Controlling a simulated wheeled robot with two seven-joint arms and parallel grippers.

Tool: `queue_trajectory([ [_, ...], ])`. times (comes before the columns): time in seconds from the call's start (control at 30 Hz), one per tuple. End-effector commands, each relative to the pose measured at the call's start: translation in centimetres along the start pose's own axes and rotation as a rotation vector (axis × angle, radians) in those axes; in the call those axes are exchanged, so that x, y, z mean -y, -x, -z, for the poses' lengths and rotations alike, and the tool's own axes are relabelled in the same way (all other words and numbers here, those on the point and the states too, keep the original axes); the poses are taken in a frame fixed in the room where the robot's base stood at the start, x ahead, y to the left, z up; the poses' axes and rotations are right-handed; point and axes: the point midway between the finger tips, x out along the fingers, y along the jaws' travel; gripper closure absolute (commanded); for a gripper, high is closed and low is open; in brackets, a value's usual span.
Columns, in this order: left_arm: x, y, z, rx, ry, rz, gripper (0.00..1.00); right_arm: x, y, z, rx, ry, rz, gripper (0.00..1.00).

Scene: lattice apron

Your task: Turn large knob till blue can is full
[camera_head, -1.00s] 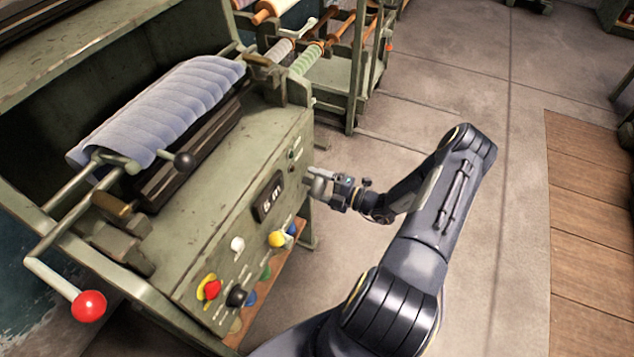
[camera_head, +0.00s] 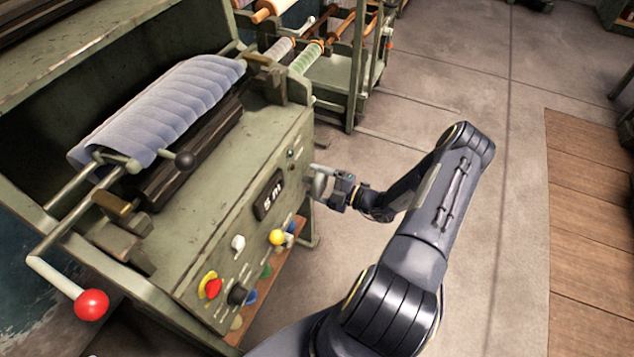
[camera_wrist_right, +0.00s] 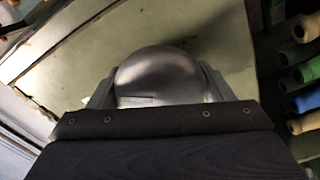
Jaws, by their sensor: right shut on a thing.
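The large knob (camera_wrist_right: 158,75) is a smooth, dark silver dome on the green machine's front panel, filling the middle of the right wrist view. My right gripper (camera_head: 318,183) is shut on it, one finger on each side, at the panel's far right end. In the head view the gripper mostly hides the knob. I cannot make out a blue can in either view. My left gripper is not in view.
A red-ball crank (camera_head: 91,304) sticks out left.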

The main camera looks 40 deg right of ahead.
Motion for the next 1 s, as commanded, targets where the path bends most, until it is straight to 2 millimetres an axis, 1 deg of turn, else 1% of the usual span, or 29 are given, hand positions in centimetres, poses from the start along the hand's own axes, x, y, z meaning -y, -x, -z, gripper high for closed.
queue_trajectory([
  [0.03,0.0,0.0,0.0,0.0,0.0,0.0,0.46,0.1,0.1,-0.1,0.003,0.0,0.002,0.23],
  [0.17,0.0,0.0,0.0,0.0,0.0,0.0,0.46,0.1,0.1,-0.1,0.002,0.0,0.002,0.06],
  [0.2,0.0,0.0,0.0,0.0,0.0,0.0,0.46,0.1,0.1,-0.1,0.002,0.001,0.001,0.04],
  [0.43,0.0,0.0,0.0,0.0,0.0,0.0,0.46,0.0,0.1,0.0,0.001,0.001,0.001,0.04],
  [0.53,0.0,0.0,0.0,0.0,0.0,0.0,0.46,0.0,0.6,-0.1,0.002,0.002,0.001,0.04],
  [0.63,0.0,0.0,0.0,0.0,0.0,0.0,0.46,0.0,1.9,-0.1,0.005,0.002,0.002,0.04],
  [0.8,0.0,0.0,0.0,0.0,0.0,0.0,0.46,0.1,4.9,-0.1,0.005,0.002,0.002,0.04],
  [0.9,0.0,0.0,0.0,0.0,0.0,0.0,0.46,0.0,6.4,-0.1,0.005,0.002,0.001,0.04],
  [1.0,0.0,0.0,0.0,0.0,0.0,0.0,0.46,0.1,7.4,-0.1,0.003,0.001,0.002,0.04],
])
